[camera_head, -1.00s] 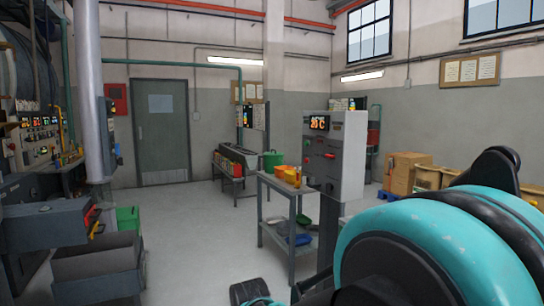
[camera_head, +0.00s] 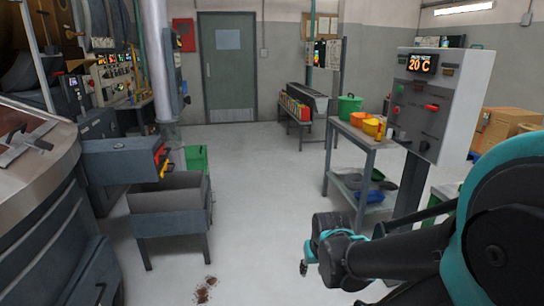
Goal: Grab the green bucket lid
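A green bucket (camera_head: 349,106) stands at the far end of a grey shelf table (camera_head: 360,141), right of the picture's middle. A green rim shows at its top; I cannot tell if that is a lid. Another green piece (camera_head: 376,174) lies on the table's lower shelf, too small to identify. A green bin (camera_head: 196,158) stands at the left behind a grey metal trough. My gripper (camera_head: 304,268) is low in the middle, at the end of my black and turquoise arm, well short of the table. It looks empty; its fingers are too unclear to judge.
A control console (camera_head: 430,105) showing 20 C stands right, near my arm. Yellow and orange bowls (camera_head: 371,127) sit on the table. The grey trough (camera_head: 168,199) and a large machine (camera_head: 40,215) flank the left. The middle floor is clear except a brown spill (camera_head: 206,290).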

